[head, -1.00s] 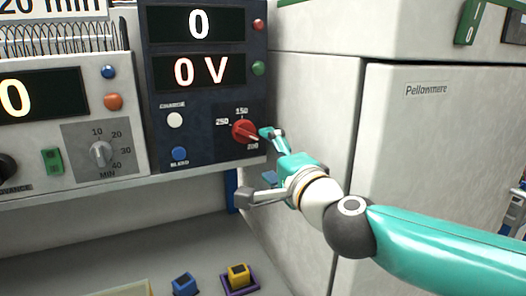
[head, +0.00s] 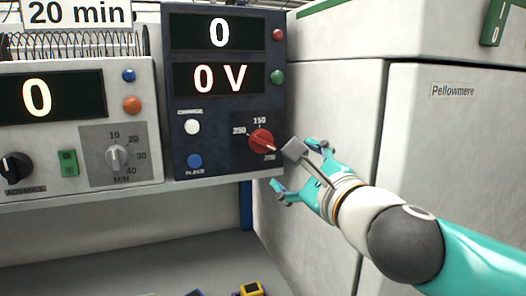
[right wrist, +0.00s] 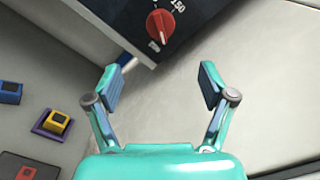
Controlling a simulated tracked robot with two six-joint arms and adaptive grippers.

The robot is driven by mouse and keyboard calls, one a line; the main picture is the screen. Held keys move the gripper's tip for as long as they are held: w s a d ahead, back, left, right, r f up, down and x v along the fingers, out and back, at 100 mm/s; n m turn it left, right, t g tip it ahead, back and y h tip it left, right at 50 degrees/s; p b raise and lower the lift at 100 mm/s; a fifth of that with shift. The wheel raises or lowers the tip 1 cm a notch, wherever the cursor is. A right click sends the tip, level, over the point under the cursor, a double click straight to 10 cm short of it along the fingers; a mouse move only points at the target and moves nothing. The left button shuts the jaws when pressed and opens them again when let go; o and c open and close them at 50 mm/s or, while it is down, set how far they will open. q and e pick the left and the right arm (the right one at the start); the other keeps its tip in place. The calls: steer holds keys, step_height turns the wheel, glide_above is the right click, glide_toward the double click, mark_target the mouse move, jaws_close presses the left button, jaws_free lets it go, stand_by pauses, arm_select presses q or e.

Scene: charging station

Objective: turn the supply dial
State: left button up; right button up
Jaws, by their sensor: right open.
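The supply dial (head: 262,142) is a red knob on the dark supply panel with marks 150, 250 and 200 around it. Its pale pointer faces lower right, towards 200. It also shows at the top of the right wrist view (right wrist: 160,25), beyond the fingertips. My right gripper (head: 286,168) is open and empty, just right of and below the dial in the head view. In the right wrist view its two teal fingers (right wrist: 166,80) stand wide apart, with the dial ahead of the gap and not between the pads. My left gripper is out of view.
The supply's displays read 0 and 0 V (head: 218,78). A white button (head: 192,127) and a blue button (head: 194,161) sit left of the dial. A timer unit (head: 140,160) stands further left, and a pale cabinet (head: 450,140) fills the right. Small coloured blocks lie below.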

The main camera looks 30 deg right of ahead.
mark_target(265, 146)
steer(key=b+x, duration=0.1)
steer(key=x, duration=1.4)
steer(key=shift+w+d+f, duration=0.1)
steer(key=shift+w+d, duration=0.1)
steer(key=shift+w, duration=0.1)
steer(key=c, duration=1.2)
